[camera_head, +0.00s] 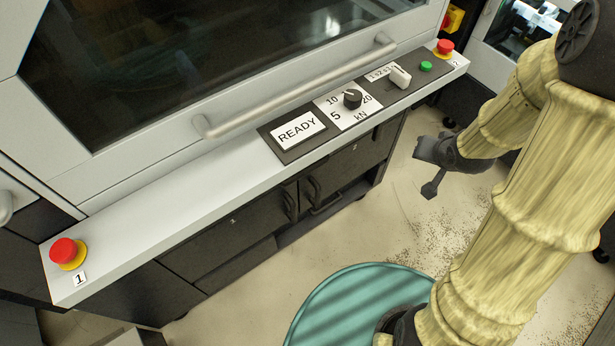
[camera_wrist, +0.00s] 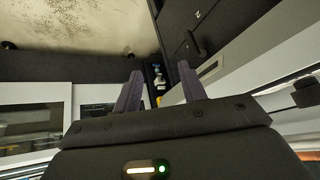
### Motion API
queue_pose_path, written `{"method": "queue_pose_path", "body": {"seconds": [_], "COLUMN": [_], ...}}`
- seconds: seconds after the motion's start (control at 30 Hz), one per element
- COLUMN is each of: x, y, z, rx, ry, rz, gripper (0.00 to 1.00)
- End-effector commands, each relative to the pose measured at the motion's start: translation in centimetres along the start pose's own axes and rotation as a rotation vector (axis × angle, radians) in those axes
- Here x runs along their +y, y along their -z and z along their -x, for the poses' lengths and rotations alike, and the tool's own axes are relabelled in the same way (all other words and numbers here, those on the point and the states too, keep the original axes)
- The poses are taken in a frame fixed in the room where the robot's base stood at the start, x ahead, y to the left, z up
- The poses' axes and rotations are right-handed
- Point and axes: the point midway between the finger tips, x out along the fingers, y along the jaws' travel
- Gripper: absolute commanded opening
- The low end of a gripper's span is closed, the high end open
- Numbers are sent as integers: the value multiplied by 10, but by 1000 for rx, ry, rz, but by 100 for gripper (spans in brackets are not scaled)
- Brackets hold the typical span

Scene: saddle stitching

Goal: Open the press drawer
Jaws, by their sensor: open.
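The press has black drawer or door fronts under its grey ledge. One wide front (camera_head: 230,232) is on the left and another (camera_head: 358,160) on the right; both look closed. A dark handle (camera_head: 290,204) and a second handle (camera_head: 313,190) stand near their meeting edge. I cannot tell which front is the drawer. My gripper (camera_head: 428,172) is open and empty, to the right of the fronts and apart from them. In the wrist view its two fingers (camera_wrist: 158,70) are spread, with a black front and its handle (camera_wrist: 197,44) beyond at upper right.
The ledge (camera_head: 150,240) carries a red button (camera_head: 67,251) at left, another red button (camera_head: 445,46) at right, and a control panel with a READY display (camera_head: 298,130). A long grey handle bar (camera_head: 290,92) crosses the window door. Speckled floor (camera_head: 400,235) lies clear before the fronts.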

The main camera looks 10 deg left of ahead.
Motion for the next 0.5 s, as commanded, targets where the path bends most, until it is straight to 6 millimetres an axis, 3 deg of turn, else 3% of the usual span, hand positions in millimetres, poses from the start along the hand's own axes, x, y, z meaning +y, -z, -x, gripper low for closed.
{"method": "queue_pose_path", "body": {"seconds": [0.03, 0.2, 0.4, 0.5], "x": [-3, -30, -68, -87], "y": [-8, -20, -58, -83], "z": [-29, -83, -127, -138], "rx": [22, 79, 26, -55], "ry": [46, 268, 597, 773], "rz": [-15, -94, -246, -349], "gripper": [41, 41, 41, 41]}}
